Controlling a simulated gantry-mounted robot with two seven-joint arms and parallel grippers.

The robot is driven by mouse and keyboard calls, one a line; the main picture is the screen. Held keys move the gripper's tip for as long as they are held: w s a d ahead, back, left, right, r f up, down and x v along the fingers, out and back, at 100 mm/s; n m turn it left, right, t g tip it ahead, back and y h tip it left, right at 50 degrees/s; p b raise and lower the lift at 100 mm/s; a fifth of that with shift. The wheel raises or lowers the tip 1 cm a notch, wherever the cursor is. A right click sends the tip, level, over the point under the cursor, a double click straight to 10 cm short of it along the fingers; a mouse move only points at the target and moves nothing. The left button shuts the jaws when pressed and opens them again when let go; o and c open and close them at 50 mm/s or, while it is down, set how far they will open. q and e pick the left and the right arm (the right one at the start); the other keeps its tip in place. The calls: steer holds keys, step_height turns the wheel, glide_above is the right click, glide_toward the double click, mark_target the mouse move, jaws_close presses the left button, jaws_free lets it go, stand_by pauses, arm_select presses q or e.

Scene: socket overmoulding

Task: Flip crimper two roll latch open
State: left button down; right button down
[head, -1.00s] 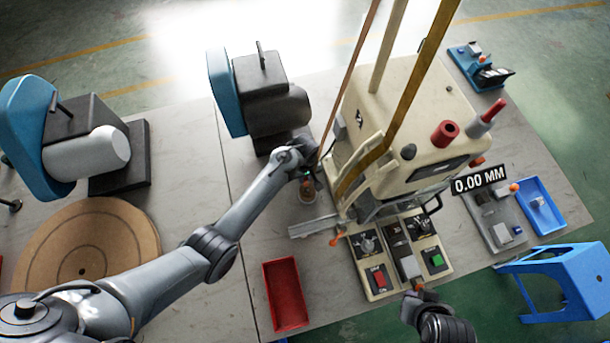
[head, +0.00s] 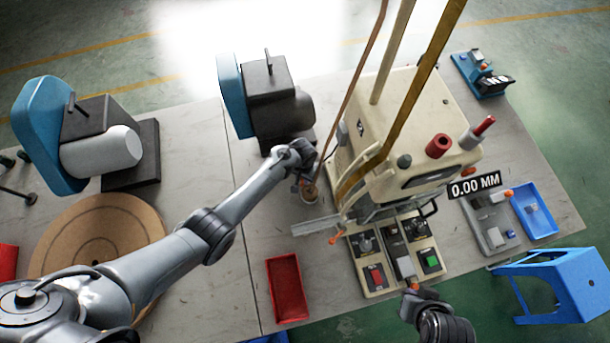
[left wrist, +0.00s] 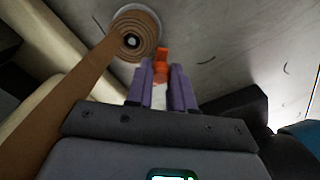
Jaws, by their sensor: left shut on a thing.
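The cream crimping machine (head: 420,125) stands at the centre right of the head view, with strips rising from it. A small brown coiled roll (head: 310,195) is at its left side. It also shows in the left wrist view (left wrist: 132,40), with a brown strip running from it. My left gripper (head: 309,182) is beside this roll. In the left wrist view its purple fingers (left wrist: 161,80) are shut on a small orange latch piece (left wrist: 161,58).
A red tray (head: 287,288) lies in front of the left arm. Blue-and-black machines (head: 270,105) stand behind and to the left. An orange-tipped lever (head: 335,239) is close to the left gripper. A blue tray (head: 534,210) and blue stool (head: 560,285) are at the right.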

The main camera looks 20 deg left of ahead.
arm_select(q)
steer(key=m, duration=0.3)
steer(key=shift+w+a+m, duration=0.15)
steer(key=shift+a+m, duration=0.25)
steer(key=shift+w+a+m, duration=0.15)
steer(key=shift+a+m, duration=0.05)
steer(key=shift+m, duration=1)
steer(key=shift+w+a+m, duration=0.1)
steer(key=shift+a+m, duration=0.1)
steer(key=shift+m, duration=1)
steer(key=c, duration=1)
jaws_free()
steer(key=shift+r, duration=0.1)
